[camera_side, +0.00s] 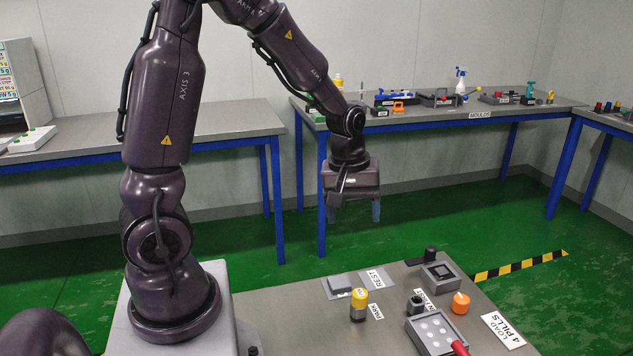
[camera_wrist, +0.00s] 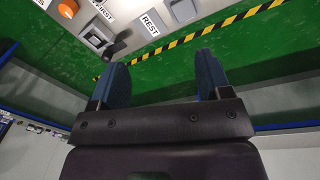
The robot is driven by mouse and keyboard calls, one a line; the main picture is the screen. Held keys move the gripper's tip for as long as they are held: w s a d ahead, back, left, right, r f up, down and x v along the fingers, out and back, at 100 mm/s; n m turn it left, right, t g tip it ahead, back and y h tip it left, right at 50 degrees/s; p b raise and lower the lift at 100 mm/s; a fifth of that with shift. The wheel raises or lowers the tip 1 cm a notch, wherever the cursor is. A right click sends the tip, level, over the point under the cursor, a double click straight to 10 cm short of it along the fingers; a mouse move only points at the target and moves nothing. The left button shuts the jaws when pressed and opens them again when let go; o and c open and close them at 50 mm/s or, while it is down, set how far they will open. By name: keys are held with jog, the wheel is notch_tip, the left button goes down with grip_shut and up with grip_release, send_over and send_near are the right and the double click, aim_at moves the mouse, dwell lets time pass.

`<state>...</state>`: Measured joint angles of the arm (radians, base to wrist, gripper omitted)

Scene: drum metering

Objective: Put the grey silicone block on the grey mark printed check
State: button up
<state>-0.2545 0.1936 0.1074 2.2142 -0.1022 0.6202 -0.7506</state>
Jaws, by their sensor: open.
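My gripper (camera_side: 355,212) hangs open and empty, well above the far side of the grey table. Its two blue fingers also show wide apart in the wrist view (camera_wrist: 162,62), with only floor and a striped line between them. A flat grey block (camera_side: 341,284), which may be the silicone block, lies beside the label REST (camera_side: 377,278); in the wrist view a grey piece (camera_wrist: 183,10) shows at the top edge next to that label. I cannot make out a mark printed check in either view.
Benches (camera_side: 410,121) line the back.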

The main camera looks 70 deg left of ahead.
jog(key=s+d+r+m+t, duration=0.4)
jog(key=s+d+r+m, duration=0.6)
jog(key=r+m, duration=0.3)
jog(key=shift+s+d+r+m, duration=0.35)
jog(key=shift+s+r, duration=0.25)
jog(key=shift+r, duration=0.15)
dwell(0.9)
